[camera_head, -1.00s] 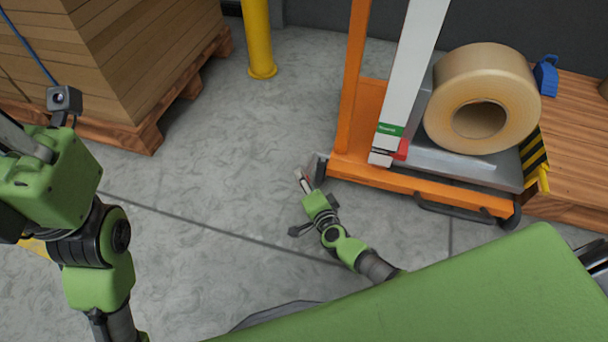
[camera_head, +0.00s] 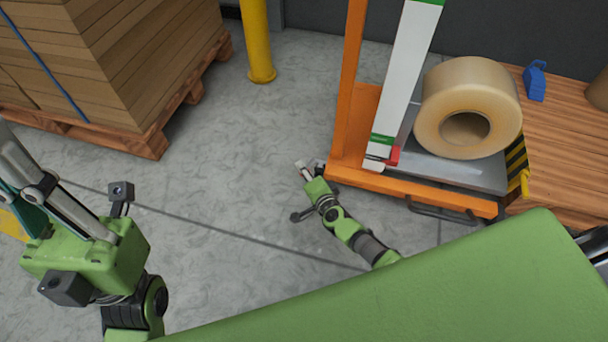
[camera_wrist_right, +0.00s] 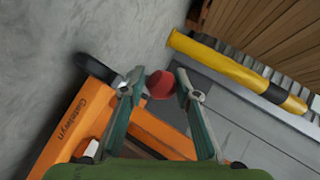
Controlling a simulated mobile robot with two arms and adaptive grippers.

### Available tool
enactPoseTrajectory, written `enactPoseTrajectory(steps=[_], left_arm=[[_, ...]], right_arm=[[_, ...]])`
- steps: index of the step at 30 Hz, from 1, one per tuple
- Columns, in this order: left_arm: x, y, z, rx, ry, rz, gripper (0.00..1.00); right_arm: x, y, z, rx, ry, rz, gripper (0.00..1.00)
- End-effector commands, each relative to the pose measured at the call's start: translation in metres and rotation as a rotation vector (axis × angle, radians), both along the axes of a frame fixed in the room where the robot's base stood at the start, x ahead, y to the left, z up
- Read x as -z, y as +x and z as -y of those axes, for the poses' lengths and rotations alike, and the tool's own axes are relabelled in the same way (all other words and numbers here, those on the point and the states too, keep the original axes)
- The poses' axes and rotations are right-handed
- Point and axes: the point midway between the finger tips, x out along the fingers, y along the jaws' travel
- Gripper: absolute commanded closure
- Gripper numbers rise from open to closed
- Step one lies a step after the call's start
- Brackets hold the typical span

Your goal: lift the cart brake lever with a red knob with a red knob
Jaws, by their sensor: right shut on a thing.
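The round red knob (camera_wrist_right: 161,84) of the brake lever shows in the right wrist view, between the tips of my right gripper (camera_wrist_right: 160,86). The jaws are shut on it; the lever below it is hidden. In the head view my right gripper (camera_head: 306,170) is low by the near left corner of the orange cart (camera_head: 425,190), and the knob is too small to make out there. My left gripper (camera_head: 20,172) is at the left edge, away from the cart. Its fingertips run toward the edge, so its opening is unclear.
A big tan roll (camera_head: 468,85) lies on the cart beside a white post (camera_head: 403,85). Stacked cardboard (camera_head: 140,60) on a pallet and a yellow post (camera_head: 257,40) stand behind. The grey floor (camera_head: 225,150) between is clear.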

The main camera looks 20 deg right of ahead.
Motion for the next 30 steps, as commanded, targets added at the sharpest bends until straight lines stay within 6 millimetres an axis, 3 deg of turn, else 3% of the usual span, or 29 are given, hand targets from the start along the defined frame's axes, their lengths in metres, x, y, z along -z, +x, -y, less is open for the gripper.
enactPoseTrajectory(steps=[1, 20, 21, 22, 30], left_arm=[[-0.0042, 0.0001, 0.0000, 0.000, 0.000, 0.000, 1.00], [-0.0068, 0.0002, 0.0003, 0.001, 0.000, -0.001, 1.00], [-0.0068, 0.0002, 0.0003, 0.001, 0.000, -0.001, 1.00], [-0.0068, 0.0002, 0.0003, 0.001, 0.000, -0.001, 1.00], [-0.0068, 0.0003, 0.0002, 0.001, 0.000, -0.001, 1.00]], right_arm=[[-0.0172, 0.0123, 0.0078, 0.011, -0.013, 0.029, 1.00], [-0.0207, 0.0170, 0.0137, 0.013, -0.018, 0.029, 1.00], [-0.0207, 0.0171, 0.0137, 0.013, -0.018, 0.029, 0.67], [-0.0207, 0.0170, 0.0139, 0.013, -0.018, 0.029, 0.59], [-0.0177, 0.0147, 0.0103, 0.009, -0.010, 0.023, 0.56]])
